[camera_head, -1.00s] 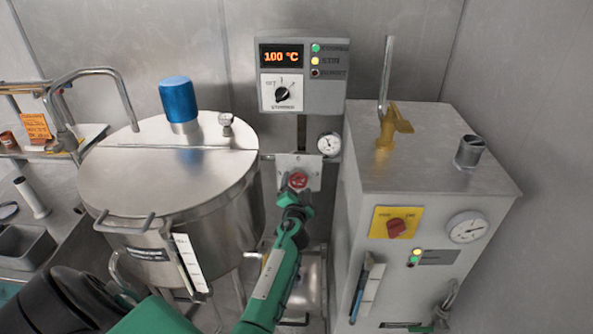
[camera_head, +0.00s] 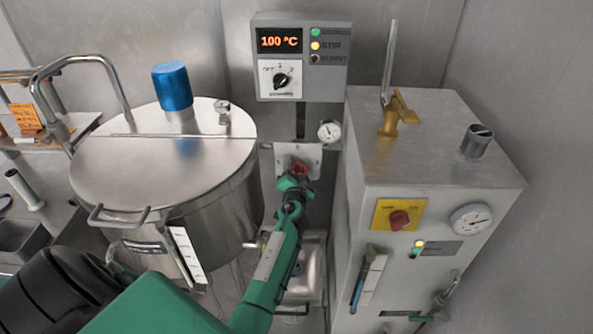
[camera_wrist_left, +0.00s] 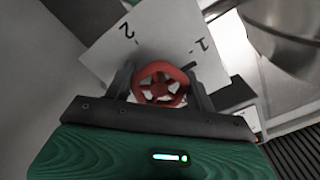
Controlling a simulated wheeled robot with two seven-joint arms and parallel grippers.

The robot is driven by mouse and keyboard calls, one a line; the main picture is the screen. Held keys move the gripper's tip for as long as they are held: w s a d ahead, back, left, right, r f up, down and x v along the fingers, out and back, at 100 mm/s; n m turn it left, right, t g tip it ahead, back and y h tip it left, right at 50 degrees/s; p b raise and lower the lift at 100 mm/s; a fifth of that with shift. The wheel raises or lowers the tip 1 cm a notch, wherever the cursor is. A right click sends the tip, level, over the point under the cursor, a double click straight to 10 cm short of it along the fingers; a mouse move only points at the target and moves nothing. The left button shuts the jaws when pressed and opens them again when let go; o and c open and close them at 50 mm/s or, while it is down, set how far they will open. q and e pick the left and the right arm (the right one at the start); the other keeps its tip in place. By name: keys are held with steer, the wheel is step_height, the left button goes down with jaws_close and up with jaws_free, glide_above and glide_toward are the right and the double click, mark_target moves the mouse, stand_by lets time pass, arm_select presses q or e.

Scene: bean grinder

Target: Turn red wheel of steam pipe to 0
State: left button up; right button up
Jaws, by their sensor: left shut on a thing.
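The red wheel (camera_head: 300,167) of the steam pipe sits in front of a pale plate (camera_head: 312,154) on the back wall, below the control box. My left gripper (camera_head: 296,177) is at the wheel and partly hides it. In the left wrist view the red wheel (camera_wrist_left: 160,83) lies between the two dark fingers of the gripper (camera_wrist_left: 160,90), which are shut on its rim. The plate (camera_wrist_left: 120,50) behind it shows the numbers 2 and 1; a 0 is not visible. My right gripper is out of view.
A steel kettle (camera_head: 160,165) with a blue motor (camera_head: 172,86) stands left of my arm. A grey machine cabinet (camera_head: 430,150) stands close on the right. The control box (camera_head: 300,60) reads 100 °C. A small gauge (camera_head: 329,131) is beside the plate.

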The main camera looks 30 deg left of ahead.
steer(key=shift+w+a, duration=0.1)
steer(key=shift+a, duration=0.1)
arm_select(q)
steer(key=shift+m, duration=1)
steer(key=m, duration=0.2)
steer(key=shift+r+m, duration=0.1)
steer(key=shift+m, duration=0.2)
steer(key=m, duration=0.3)
steer(key=shift+r+m, duration=0.1)
steer(key=shift+m, duration=0.2)
steer(key=m+p, duration=0.1)
steer(key=m, duration=0.4)
steer(key=shift+r, duration=0.1)
steer(key=shift+m+p, duration=0.9)
steer(key=shift+m, duration=1.4)
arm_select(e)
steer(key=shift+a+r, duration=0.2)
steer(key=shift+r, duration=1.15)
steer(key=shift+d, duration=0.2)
